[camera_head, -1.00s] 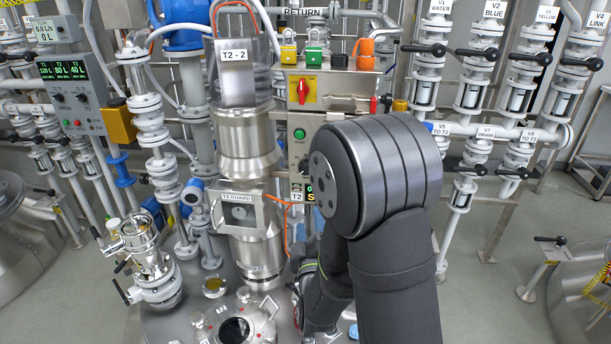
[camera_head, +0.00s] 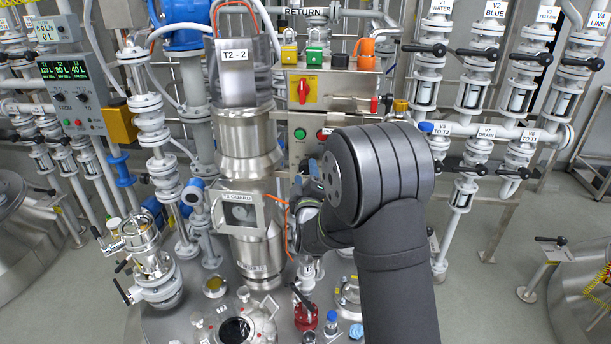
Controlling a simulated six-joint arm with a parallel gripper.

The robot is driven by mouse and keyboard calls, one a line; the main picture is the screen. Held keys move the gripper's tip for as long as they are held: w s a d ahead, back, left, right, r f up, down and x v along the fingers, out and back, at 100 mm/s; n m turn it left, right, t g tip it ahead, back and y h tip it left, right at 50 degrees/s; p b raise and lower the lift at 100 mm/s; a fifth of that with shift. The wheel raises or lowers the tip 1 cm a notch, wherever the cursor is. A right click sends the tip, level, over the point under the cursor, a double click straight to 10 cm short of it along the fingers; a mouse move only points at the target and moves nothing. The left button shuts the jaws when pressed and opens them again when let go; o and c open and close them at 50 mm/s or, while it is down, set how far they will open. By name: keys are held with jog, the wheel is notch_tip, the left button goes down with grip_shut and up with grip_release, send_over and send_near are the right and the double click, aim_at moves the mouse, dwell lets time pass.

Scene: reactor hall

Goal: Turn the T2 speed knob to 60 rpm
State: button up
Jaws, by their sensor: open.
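The T2 control panel (camera_head: 290,152) is a grey box on the stand right of the T2-2 vessel column. A green button (camera_head: 300,133) and a red button (camera_head: 323,134) show at its top. My gripper (camera_head: 308,182) is at the lower part of this panel, mostly covered by my wrist and the large dark joint of my arm. It is open; its fingertips are hard to make out. The speed knob and its display are hidden behind my arm. I cannot tell whether my gripper touches the knob.
The T2 guard (camera_head: 238,212) and an orange cable (camera_head: 289,232) are close left of my wrist. A box with a red switch (camera_head: 303,90) and padlocks stands above. Below are a red-based fitting (camera_head: 305,316) and the vessel lid. Labelled valves stand right.

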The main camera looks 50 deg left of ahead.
jog(key=shift+a, duration=0.1)
jog(key=shift+c, duration=0.5)
jog(key=c, duration=0.9)
jog(key=shift+m, duration=0.4)
jog(key=m+t, duration=0.2)
jog(key=m, duration=0.2)
jog(key=shift+a+m+h, duration=0.1)
jog(key=shift+m+h, duration=0.2)
jog(key=shift+h, duration=0.1)
jog(key=m+t, duration=0.1)
jog(key=m, duration=0.2)
jog(key=m+t+h, duration=0.1)
jog(key=m, duration=0.2)
jog(key=shift+s+a+h, duration=0.1)
jog(key=shift+h, duration=0.2)
jog(key=m+h, duration=0.1)
jog(key=m, duration=0.2)
jog(key=m+t, duration=0.1)
jog(key=m, duration=0.2)
jog(key=shift+h, duration=0.4)
jog(key=shift+s+a+m+t+h, duration=0.1)
jog(key=shift+m+t+h, duration=0.25)
jog(key=shift+m, duration=1.1)
jog(key=shift+m+t+h, duration=0.15)
jog(key=shift+m+h, duration=0.4)
jog(key=shift+m, duration=0.9)
